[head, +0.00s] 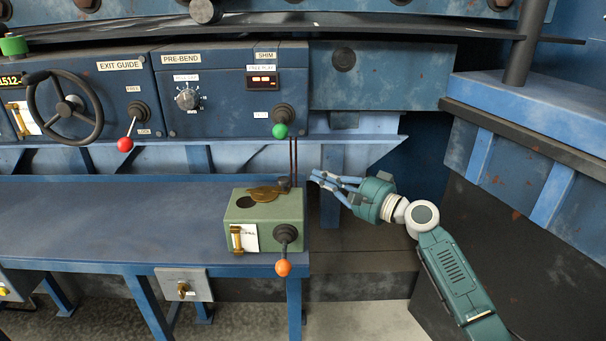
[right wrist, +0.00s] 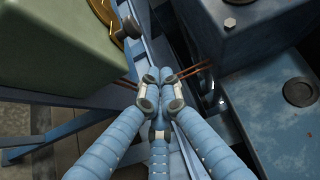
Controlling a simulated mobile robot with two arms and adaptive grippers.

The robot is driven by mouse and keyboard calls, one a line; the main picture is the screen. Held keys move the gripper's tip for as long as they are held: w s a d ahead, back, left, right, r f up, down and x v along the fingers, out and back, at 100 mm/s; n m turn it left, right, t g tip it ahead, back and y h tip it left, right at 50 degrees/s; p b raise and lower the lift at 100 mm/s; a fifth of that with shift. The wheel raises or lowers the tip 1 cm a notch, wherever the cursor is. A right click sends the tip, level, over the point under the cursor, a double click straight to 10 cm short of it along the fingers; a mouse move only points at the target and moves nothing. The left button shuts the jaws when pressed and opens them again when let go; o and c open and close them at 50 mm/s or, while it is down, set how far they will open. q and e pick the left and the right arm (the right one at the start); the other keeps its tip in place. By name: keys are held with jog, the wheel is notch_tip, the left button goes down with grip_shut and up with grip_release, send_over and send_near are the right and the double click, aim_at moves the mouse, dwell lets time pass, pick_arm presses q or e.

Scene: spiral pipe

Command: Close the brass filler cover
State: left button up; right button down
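The brass filler cover (head: 267,193) lies on top of the green box (head: 265,222), beside a dark round filler hole (head: 245,202) that shows uncovered. In the right wrist view, part of the brass cover (right wrist: 107,16) shows at the top edge, over the green box (right wrist: 55,48). My right gripper (head: 317,177) is just right of the box, around the height of its top and apart from the cover. Its blue fingers (right wrist: 159,78) are drawn together at the tips with nothing seen between them. My left gripper is not in view.
The box stands at the right end of a blue bench (head: 120,215). An orange-knobbed lever (head: 283,267) hangs on its front. Thin copper-coloured rods (head: 293,160) rise behind it. A control panel (head: 225,95) with levers is above. The bench left of the box is clear.

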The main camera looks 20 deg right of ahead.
aim_at(268, 188)
jog(key=w+a+p, duration=0.1)
jog(key=a, duration=0.1)
jog(key=w+a+p, duration=0.1)
jog(key=a+p, duration=0.1)
jog(key=w+a+p, duration=0.1)
jog(key=w+p, duration=0.1)
jog(key=shift+a, duration=0.4)
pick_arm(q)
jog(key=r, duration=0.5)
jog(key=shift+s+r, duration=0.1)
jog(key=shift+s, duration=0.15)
pick_arm(e)
jog(key=shift+a, duration=0.1)
jog(key=shift+w+f, duration=0.1)
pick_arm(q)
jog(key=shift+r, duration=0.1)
